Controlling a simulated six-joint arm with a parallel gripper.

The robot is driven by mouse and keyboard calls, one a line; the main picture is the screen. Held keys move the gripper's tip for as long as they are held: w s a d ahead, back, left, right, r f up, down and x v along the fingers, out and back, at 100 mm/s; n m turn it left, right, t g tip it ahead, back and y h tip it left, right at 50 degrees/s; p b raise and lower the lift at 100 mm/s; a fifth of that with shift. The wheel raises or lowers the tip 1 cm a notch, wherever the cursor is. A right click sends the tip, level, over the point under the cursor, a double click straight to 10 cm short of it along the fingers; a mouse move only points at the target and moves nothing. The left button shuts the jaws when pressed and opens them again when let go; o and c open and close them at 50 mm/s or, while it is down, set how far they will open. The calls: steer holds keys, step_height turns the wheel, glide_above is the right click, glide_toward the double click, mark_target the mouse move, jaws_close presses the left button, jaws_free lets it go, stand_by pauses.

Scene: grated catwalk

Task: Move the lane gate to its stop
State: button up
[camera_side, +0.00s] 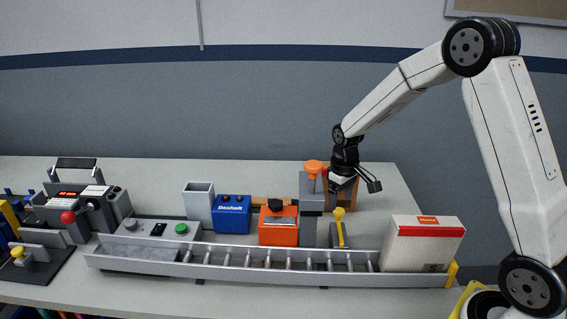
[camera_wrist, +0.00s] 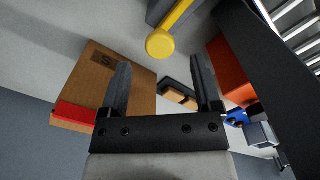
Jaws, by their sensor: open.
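A yellow knob (camera_side: 338,214) on a yellow bar beside a grey plate stands behind the roller lane (camera_side: 300,262), right of a tall grey post. It looks like the lane gate, though I cannot be sure. In the wrist view the yellow knob (camera_wrist: 160,43) shows just beyond the fingertips, with its bar running up and right. My gripper (camera_side: 368,183) is behind and above the knob in the side view. Its two dark fingers (camera_wrist: 159,62) are apart with nothing held between them. I cannot tell whether any finger touches the knob.
An orange knob (camera_side: 313,167) tops the grey post (camera_side: 311,205). Orange (camera_side: 278,225) and blue (camera_side: 232,214) boxes stand left. A brown carton (camera_wrist: 135,75) lies behind the left finger. A white carton with a red stripe (camera_side: 420,245) stands at the lane's right end.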

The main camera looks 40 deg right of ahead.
mark_target(339, 210)
steer(key=shift+f, duration=1.75)
jaws_close()
steer(key=shift+s+a, duration=2.6)
steer(key=shift+a, duration=0.05)
jaws_free()
steer(key=shift+r, duration=0.2)
step_height(339, 210, up, 8)
steer(key=shift+f, duration=0.25)
steer(key=shift+s, duration=0.1)
